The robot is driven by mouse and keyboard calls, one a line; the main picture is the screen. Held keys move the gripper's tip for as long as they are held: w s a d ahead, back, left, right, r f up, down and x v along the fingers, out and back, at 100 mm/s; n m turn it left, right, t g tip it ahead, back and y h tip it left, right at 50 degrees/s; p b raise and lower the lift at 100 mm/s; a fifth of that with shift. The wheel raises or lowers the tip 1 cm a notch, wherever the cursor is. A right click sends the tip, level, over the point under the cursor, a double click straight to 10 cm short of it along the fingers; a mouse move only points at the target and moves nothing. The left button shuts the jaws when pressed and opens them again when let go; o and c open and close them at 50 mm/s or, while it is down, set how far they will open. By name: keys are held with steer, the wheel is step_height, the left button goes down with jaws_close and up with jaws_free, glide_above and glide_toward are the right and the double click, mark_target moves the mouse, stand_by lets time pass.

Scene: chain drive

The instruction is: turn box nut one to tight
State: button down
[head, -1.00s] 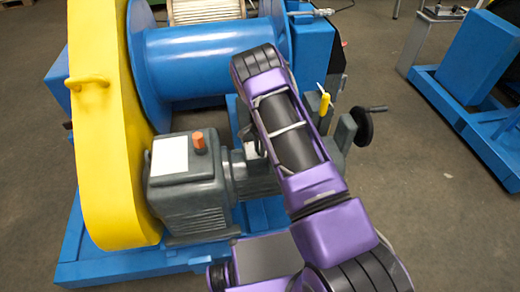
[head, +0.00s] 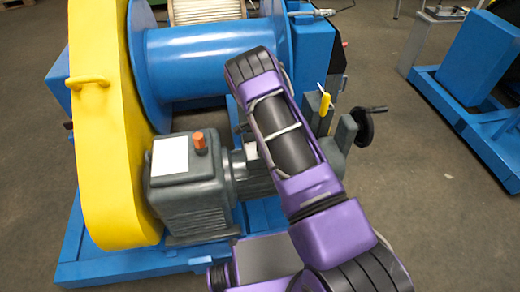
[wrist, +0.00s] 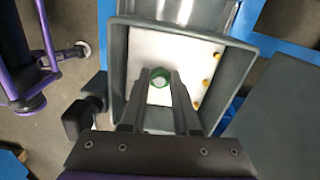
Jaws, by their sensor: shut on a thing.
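In the wrist view, an open grey box (wrist: 258,72) with a white inside holds a round green nut (wrist: 160,73) left of its middle. My gripper (wrist: 163,84) reaches into the box, and its two fingers are shut on the green nut. I cannot tell which nut is number one from any marking. Three small yellow nuts (wrist: 207,82) lie in a row along the box's right side, apart from the fingers. In the head view my own arm hides the box and my gripper.
A yellow guard (head: 105,150), a blue drum (head: 185,62) and a grey gearbox (head: 190,195) stand left of my arm in the head view. A yellow-handled lever (head: 324,103) and a black handwheel (head: 364,127) are close on its right. Open floor (head: 430,200) lies farther right.

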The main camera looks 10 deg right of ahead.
steer(key=shift+w+r, duration=0.1)
steer(key=shift+r, duration=0.1)
steer(key=c, duration=0.6)
jaws_free()
steer(key=shift+f, duration=0.1)
steer(key=shift+c, duration=0.2)
step_height(320, 180, up, 18)
steer(key=p, duration=0.2)
steer(key=shift+f, duration=0.25)
